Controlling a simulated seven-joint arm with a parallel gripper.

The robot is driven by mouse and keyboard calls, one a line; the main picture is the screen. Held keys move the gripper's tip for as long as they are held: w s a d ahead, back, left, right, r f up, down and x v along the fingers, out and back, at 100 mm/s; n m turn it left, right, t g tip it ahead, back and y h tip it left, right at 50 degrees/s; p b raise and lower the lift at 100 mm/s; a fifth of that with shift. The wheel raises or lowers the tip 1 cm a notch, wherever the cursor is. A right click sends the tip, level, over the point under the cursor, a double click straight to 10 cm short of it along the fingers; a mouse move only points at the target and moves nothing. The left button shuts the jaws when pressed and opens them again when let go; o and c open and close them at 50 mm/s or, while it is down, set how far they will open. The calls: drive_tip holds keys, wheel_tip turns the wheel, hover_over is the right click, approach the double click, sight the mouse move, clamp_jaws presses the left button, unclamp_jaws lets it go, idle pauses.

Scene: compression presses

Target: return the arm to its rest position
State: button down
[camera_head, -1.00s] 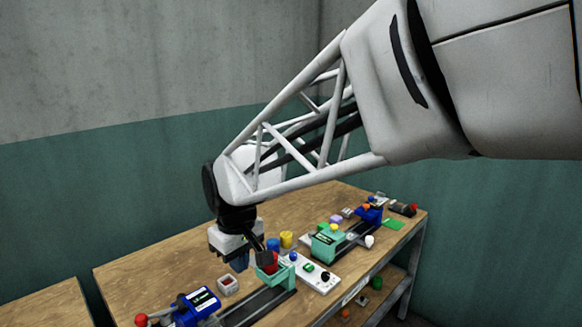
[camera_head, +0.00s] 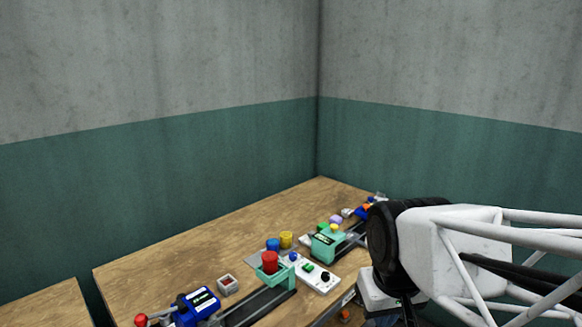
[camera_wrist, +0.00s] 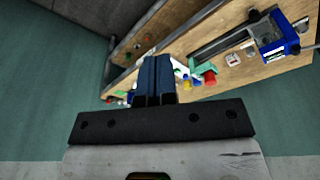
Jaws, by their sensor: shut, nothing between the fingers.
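My gripper (camera_wrist: 154,62) shows in the wrist view with its two dark blue fingers together and nothing between them. In the head view my arm is at the lower right, in front of the table's right end. The gripper is clear of the table items, which lie beyond the fingers in the wrist view.
On the wooden table (camera_head: 150,262) stand a teal press (camera_head: 327,246), a blue press (camera_head: 198,306) and a red cylinder (camera_head: 270,261) in a teal holder. Blue (camera_head: 273,244) and yellow (camera_head: 286,239) cylinders stand behind. Space above the table's left and middle is free.

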drive_tip(key=s+d+f+m, duration=0.1)
drive_tip(key=s+d, duration=0.2)
drive_tip(key=s, duration=0.1)
drive_tip(key=shift+s+d+f+m, duration=0.25)
drive_tip(key=shift+s+d+m, duration=0.1)
drive_tip(key=shift+s+m, duration=0.05)
